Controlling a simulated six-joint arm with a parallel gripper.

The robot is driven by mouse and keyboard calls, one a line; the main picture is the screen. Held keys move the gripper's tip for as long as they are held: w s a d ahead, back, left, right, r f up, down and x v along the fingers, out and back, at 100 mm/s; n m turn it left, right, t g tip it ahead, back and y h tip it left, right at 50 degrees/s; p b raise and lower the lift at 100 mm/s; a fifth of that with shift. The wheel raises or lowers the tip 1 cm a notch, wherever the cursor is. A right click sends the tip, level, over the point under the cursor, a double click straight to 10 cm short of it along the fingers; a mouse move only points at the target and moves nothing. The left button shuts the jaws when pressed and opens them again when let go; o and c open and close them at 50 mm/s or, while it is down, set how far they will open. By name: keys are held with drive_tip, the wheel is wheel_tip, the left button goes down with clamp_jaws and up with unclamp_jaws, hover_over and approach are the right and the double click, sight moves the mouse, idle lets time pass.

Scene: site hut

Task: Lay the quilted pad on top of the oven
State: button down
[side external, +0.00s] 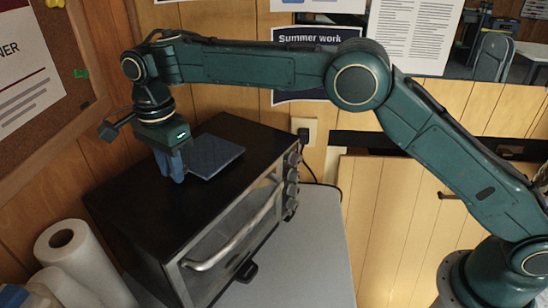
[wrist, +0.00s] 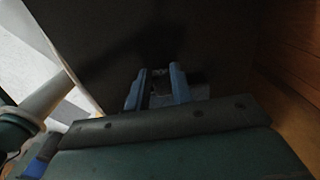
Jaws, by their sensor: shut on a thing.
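The quilted pad (side external: 214,157) is a dark blue-grey square. It lies flat, over the top of the black oven (side external: 135,205), towards the back. My gripper (side external: 172,168) points down at the pad's left edge and is shut on it. I cannot tell whether the pad touches the oven top or is slightly above it. In the wrist view my blue fingers (wrist: 158,80) show against the dark oven top (wrist: 100,40); the pad is hard to make out there.
The oven stands on a grey table (side external: 318,225), with its door handle and knobs facing right. Paper rolls (side external: 80,255) stand at the front left. A cork board (side external: 45,75) hangs on the left wall. A socket (side external: 305,130) is behind the oven. The oven top's front part is bare.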

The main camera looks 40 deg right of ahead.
drive_tip(key=shift+f, duration=0.35)
drive_tip(key=shift+f, duration=0.1)
drive_tip(key=c, duration=1.2)
unclamp_jaws()
drive_tip(key=shift+r, duration=3.9)
